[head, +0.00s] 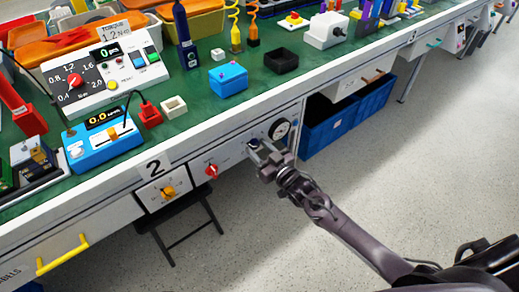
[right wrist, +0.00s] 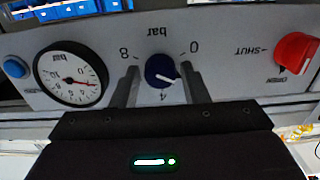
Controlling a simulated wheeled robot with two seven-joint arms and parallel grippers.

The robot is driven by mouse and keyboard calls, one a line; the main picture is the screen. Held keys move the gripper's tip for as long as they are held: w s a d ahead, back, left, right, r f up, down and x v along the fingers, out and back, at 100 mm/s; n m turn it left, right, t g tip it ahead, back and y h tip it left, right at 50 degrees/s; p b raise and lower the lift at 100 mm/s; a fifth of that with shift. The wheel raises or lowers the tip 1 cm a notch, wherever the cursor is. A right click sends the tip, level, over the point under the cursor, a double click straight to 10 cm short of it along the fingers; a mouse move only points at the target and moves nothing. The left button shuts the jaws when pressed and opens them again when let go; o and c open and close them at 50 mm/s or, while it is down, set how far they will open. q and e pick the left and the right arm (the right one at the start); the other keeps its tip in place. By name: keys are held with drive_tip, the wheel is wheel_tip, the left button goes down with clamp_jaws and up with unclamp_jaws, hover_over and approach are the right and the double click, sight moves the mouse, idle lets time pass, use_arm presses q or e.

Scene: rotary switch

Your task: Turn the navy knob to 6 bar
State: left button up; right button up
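The round navy knob (right wrist: 160,71) sits on a light panel in the right wrist view, under the word "bar". Its scale shows 0 at upper right, 4 below and 8 at upper left. Its white pointer line aims to the lower right, between 0 and 4. My right gripper (right wrist: 159,68) is open, with one finger on each side of the knob. The right-hand finger is close to the knob; I cannot tell if it touches. In the head view my right gripper (head: 259,151) is at the panel and largely covers the knob (head: 254,143). My left gripper is not in view.
A round gauge (right wrist: 71,75) with a red needle is left of the knob. A red knob (right wrist: 296,53) marked SHUT and OPEN is to the right. Blue crates (head: 330,129) stand underneath.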

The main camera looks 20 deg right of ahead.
drive_tip(key=c, duration=0.6)
drive_tip(key=shift+c, duration=0.2)
